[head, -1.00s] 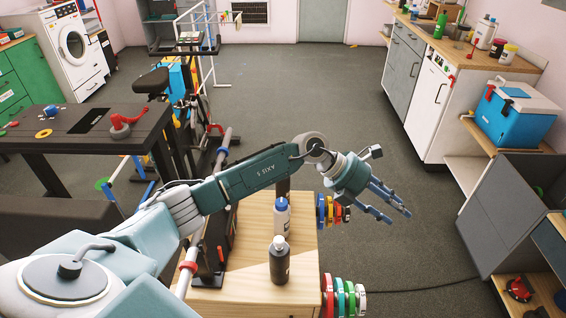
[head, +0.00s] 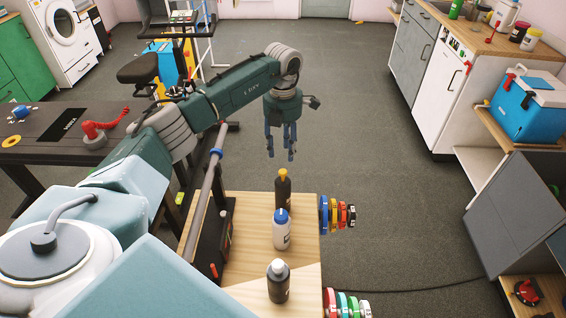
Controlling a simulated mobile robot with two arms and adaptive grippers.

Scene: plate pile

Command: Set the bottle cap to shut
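Three bottles stand upright in a row on a small wooden table (head: 247,209). The farthest is a dark bottle (head: 283,196) with an orange cap (head: 283,174). The nearest is a dark bottle (head: 278,287) with a pale grey cap (head: 277,266). I cannot tell from here how each cap is set. My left gripper (head: 281,156) points down, its fingers apart with nothing between them. It appears above and beyond the farthest bottle, not touching it. My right gripper is out of view.
Coloured weight discs (head: 337,213) stick out from the table's right side, with more discs (head: 346,303) nearer. A metal bar (head: 205,190) runs along its left. A dark table (head: 60,140) stands left.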

